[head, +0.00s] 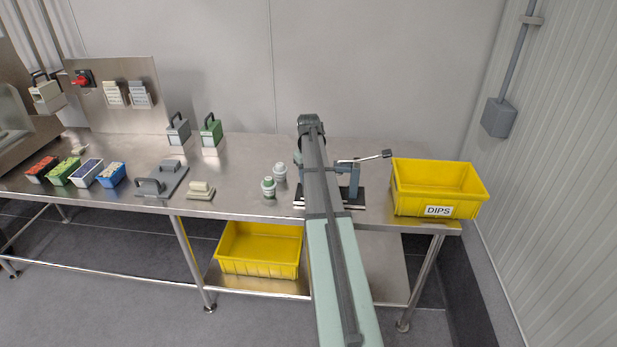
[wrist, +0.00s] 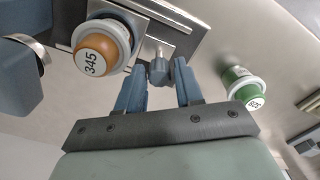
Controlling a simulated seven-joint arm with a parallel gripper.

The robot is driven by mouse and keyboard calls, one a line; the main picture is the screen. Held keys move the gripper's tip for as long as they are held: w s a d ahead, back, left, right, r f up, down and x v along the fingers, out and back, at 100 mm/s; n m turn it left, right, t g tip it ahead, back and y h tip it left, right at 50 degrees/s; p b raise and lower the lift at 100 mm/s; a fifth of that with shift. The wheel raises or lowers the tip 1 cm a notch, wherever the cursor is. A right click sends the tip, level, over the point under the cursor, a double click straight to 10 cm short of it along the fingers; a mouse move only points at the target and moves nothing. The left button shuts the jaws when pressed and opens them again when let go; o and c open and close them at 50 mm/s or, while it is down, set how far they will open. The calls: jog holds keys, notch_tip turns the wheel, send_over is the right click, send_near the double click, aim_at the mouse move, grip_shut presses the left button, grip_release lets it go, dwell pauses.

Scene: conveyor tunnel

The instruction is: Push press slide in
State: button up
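The press (head: 352,178) stands near the right end of the steel table, its lever handle (head: 375,157) sticking out to the right; my arm covers its left part. In the wrist view, an orange-capped jar marked 345 (wrist: 97,55) stands in a pale ring on the metal slide (wrist: 165,18). A grey knob (wrist: 158,70) sits at the slide's edge. My gripper (wrist: 163,66) is open, its two fingertips apart with the knob between or just beyond them; contact is unclear. The gripper is hidden in the head view.
A green-capped jar (wrist: 245,92) stands right of my fingers. In the head view, two jars (head: 268,188) stand left of my arm. A yellow DIPS bin (head: 438,212) is at the right end. Grey fixtures (head: 160,186) and small tubs lie left.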

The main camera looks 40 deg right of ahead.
notch_tip(320, 180, up, 14)
jog(key=shift+f, duration=0.15)
dwell(0.4)
jog(key=shift+o, duration=1.4)
notch_tip(320, 180, down, 14)
jog(key=n, duration=0.9)
jog(key=shift+c, duration=0.5)
grip_shut()
